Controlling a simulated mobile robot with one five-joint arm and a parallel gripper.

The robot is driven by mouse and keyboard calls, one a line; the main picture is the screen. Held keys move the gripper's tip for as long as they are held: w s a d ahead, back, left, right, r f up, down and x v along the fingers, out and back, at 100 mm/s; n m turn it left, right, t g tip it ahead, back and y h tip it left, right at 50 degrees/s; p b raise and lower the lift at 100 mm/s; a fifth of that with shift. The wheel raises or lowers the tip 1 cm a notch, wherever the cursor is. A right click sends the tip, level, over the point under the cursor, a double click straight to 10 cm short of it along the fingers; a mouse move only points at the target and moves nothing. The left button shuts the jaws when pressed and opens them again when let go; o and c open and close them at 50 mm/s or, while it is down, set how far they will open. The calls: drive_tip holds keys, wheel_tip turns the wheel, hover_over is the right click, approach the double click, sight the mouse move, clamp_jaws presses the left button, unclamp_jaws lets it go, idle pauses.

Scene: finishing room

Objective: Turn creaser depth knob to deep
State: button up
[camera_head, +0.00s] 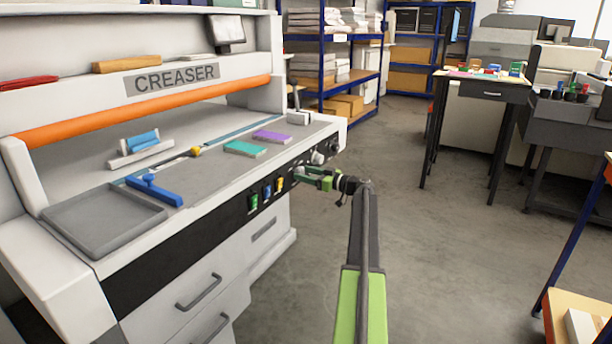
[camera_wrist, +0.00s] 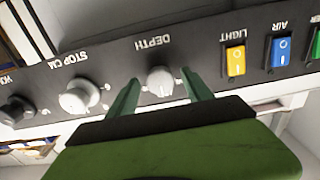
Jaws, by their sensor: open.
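The creaser (camera_head: 170,77) is the large white machine on the left, with a dark control strip (camera_head: 225,222) along its front edge. In the wrist view the strip appears upside down. The pale grey depth knob (camera_wrist: 160,81) sits under its inverted DEPTH label (camera_wrist: 153,42). My green gripper (camera_wrist: 160,76) is open, with one finger on each side of the knob and visible gaps to it. Whether the fingers touch the panel is unclear. In the head view my gripper (camera_head: 299,176) is at the strip and hides the depth knob. The knob's pointer setting cannot be read.
The larger stop knob (camera_wrist: 80,97) and a black knob (camera_wrist: 17,110) are left of the depth knob in the wrist view. The yellow light switch (camera_wrist: 236,61) and blue air switch (camera_wrist: 281,52) are to its right. Open floor (camera_head: 440,240) lies right of the creaser.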

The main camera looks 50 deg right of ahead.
drive_tip(key=shift+c, duration=0.3)
drive_tip(key=c, duration=1.2)
drive_tip(key=shift+a, duration=0.2)
clamp_jaws()
drive_tip(key=shift+d, duration=0.15)
drive_tip(key=shift+m, duration=0.4)
drive_tip(key=m, duration=0.4)
drive_tip(key=shift+m, duration=0.4)
drive_tip(key=m, duration=0.5)
drive_tip(key=shift+m, duration=0.7)
